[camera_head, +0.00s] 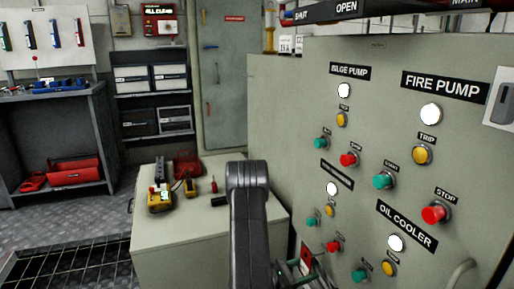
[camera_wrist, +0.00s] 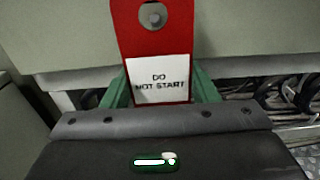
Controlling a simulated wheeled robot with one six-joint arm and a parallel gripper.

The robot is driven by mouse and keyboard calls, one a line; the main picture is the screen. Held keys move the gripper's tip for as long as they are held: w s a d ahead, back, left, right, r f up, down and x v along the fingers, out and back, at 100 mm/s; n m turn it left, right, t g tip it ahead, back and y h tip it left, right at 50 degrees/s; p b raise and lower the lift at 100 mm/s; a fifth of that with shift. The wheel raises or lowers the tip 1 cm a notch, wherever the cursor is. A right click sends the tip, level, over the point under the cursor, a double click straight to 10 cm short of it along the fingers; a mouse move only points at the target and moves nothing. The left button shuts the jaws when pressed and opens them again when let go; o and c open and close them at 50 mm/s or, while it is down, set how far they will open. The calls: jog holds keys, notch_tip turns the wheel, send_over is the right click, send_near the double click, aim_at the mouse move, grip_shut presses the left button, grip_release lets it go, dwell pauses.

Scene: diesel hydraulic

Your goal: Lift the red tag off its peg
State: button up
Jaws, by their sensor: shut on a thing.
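The red tag (camera_wrist: 180,42) stands upright in the middle of the wrist view, with a white label reading "DO NOT START". A round grey spot shows in its upper part; I cannot tell whether it is the peg or an open hole. My gripper (camera_wrist: 160,90) has its green fingers on both sides of the tag's lower part and is shut on it. In the head view, a small part of the red tag (camera_head: 306,255) shows low in the picture, beside my dark arm, which hides much of that spot.
A grey-green control panel (camera_head: 375,62) with several buttons and lamps fills the right. A low cabinet (camera_head: 160,235) carries a yellow device (camera_head: 160,202) and a red box (camera_head: 187,165). Cables and pipes (camera_wrist: 262,105) lie right of the tag. A workbench (camera_head: 60,95) stands far left.

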jog(key=shift+v, duration=1.4)
jog(key=shift+s+a+r+p, duration=0.25)
jog(key=shift+a+r, duration=0.25)
jog(key=shift+a, duration=0.15)
jog(key=shift+s+a+r+p, duration=0.2)
jog(key=shift+s+a+r, duration=0.05)
jog(key=shift+a+r, duration=0.3)
jog(key=shift+s+a+r+p, duration=0.25)
jog(key=shift+a+r, duration=0.2)
jog(key=shift+a, duration=0.25)
jog(key=shift+w, duration=0.15)
